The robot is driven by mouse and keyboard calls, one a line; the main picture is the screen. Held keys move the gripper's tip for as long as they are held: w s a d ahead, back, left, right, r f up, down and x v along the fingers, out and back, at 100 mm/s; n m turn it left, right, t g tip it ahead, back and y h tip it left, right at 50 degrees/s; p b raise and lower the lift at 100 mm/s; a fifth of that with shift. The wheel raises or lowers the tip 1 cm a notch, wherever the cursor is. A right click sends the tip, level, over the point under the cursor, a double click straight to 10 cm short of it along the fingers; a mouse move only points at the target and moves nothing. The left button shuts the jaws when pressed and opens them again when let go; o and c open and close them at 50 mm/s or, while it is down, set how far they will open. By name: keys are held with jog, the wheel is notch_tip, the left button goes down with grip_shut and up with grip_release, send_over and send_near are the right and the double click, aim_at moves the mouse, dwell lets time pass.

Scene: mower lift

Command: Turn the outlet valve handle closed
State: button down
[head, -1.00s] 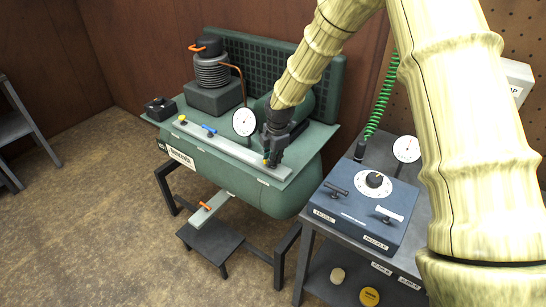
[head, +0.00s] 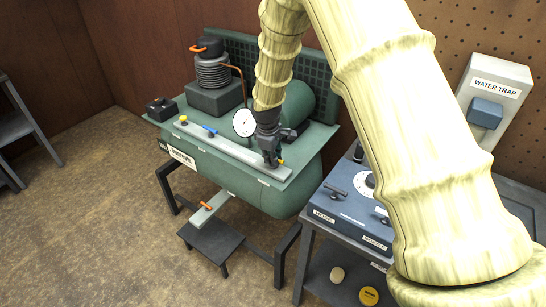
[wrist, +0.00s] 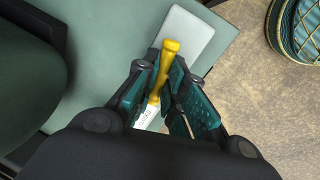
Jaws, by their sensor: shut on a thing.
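The yellow valve handle (wrist: 167,62) lies between the teal finger pads of my gripper (wrist: 164,98) in the wrist view. My gripper is shut on it. The handle's rounded end sticks out past the fingers toward the grey-white strip (wrist: 187,34). In the head view my gripper (head: 271,158) is at the right end of the strip (head: 232,149) on the green compressor tank (head: 240,180). A small yellow tip of the handle (head: 281,161) shows at its right side.
An orange lever (head: 206,206) is lower down. A blue control box (head: 345,208) is on the cart at right.

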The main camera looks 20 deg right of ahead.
jog(key=shift+w+a+r+m, duration=0.1)
jog(key=shift+w+m, duration=0.05)
jog(key=shift+m, duration=0.4)
jog(key=shift+w+r+m, duration=0.1)
jog(key=shift+m, duration=0.45)
jog(key=shift+w, duration=0.1)
jog(key=c, duration=1.5)
grip_release()
jog(key=shift+a+f, duration=0.1)
jog(key=shift+a, duration=0.05)
jog(key=shift+d+r, duration=0.2)
notch_tip(320, 180, up, 11)
jog(key=s+a, duration=0.1)
jog(key=a, duration=0.1)
jog(key=shift+s+r, duration=0.2)
jog(key=shift+s, duration=0.1)
jog(key=shift+a, duration=0.1)
